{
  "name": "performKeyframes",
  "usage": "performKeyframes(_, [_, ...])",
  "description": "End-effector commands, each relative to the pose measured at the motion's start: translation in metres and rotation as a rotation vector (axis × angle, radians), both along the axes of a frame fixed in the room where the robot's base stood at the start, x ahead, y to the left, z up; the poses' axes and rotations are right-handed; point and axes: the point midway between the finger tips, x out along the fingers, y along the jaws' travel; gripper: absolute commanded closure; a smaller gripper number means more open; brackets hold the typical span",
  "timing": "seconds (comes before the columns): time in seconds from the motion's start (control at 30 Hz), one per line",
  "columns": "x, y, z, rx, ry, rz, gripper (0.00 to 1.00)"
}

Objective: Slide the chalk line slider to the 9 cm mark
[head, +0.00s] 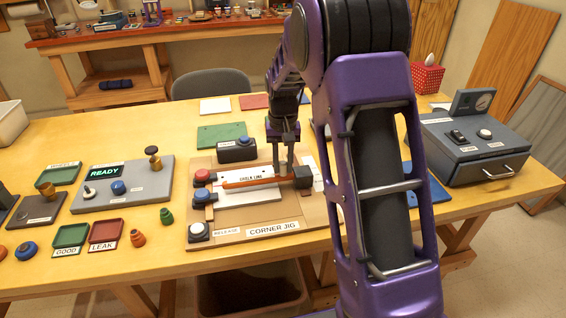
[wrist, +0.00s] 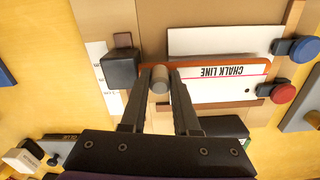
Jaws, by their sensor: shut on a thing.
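The chalk line slider shows as an orange-brown bar (head: 245,183) along the white plate marked CHALK LINE (head: 262,172), on the corner jig (head: 215,237). In the wrist view the bar (wrist: 225,65) has a grey round knob (wrist: 160,79) at its end. My gripper (head: 284,178) is shut on this knob, with one finger on each side in the wrist view (wrist: 158,76). A dark block (head: 303,177) stands just beside the knob, by a white scale strip (wrist: 103,80). The scale numbers are too small to read, so the slider's mark cannot be told.
Red (head: 202,176) and blue (head: 201,195) buttons stand at the jig's left, with another button box (head: 199,231) below them. A dark box with a blue button (head: 237,150) stands behind. A grey drawer unit (head: 475,145) is at the right. My arm hides the jig's right part.

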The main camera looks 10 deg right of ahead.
Motion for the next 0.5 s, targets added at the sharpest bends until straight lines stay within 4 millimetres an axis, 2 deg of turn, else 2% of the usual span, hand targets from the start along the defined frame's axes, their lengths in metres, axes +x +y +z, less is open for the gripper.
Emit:
performKeyframes(0.23, [0.0005,0.0001,0.0011,0.000,-0.002,0.000,1.00])
performKeyframes(0.27, [0.0005,0.0001,0.0011,0.000,-0.002,0.000,0.69])
performKeyframes(0.4, [0.0005,0.0001,0.0010,0.000,-0.002,0.000,0.44])
performKeyframes(0.43, [0.0005,0.0001,0.0010,0.000,-0.002,0.000,0.40])
performKeyframes(0.5, [0.0004,0.0000,0.0009,0.000,-0.001,0.000,0.40])
